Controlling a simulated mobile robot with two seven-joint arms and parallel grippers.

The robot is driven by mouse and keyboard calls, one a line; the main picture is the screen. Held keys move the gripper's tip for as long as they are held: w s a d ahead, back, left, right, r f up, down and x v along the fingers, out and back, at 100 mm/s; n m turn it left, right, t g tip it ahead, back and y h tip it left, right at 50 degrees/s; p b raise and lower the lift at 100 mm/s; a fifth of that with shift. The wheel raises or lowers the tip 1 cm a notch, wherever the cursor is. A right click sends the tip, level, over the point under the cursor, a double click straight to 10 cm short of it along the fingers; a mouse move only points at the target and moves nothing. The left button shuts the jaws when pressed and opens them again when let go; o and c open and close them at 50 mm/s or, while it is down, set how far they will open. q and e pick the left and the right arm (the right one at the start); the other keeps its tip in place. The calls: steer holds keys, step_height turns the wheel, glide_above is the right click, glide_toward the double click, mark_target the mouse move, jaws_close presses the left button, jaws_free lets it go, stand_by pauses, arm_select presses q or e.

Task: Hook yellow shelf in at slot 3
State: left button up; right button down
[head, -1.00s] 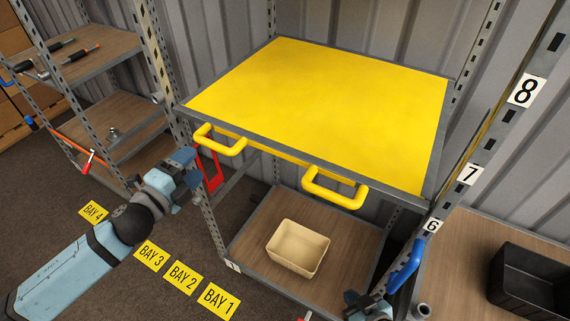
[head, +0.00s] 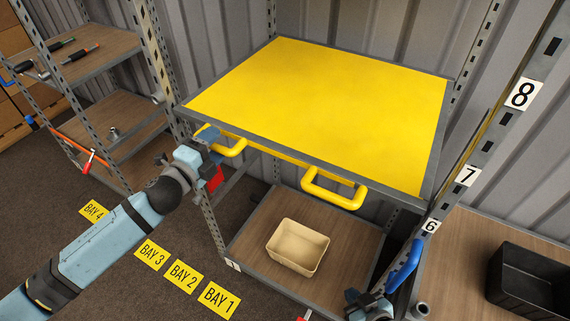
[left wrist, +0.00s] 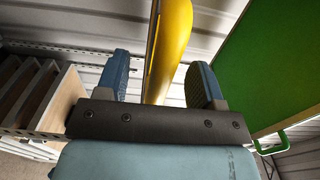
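The yellow shelf (head: 320,105) sits in the rack, its front right corner near the number 6 label (head: 431,225) on the post. Two yellow handles stick out in front, a left one (head: 233,150) and a right one (head: 335,190). My left gripper (head: 208,138) is at the left handle. In the left wrist view its two fingers (left wrist: 160,82) are apart, with the yellow handle (left wrist: 168,48) between and beyond them; contact is not clear. My right gripper (head: 368,304) is low at the bottom edge, below the right handle, partly cut off; its fingers are unclear.
A red part (head: 215,179) and a blue part (head: 405,265) are at the rack's front posts. A lower wooden shelf (head: 350,230) holds a beige bin (head: 298,247). A black bin (head: 528,280) stands at right. The left wrist view shows a green panel (left wrist: 275,65).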

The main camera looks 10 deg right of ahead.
arm_select(q)
jaws_close()
steer(key=shift+r, duration=0.1)
steer(key=shift+r+p, duration=1.8)
steer(key=shift+p, duration=0.05)
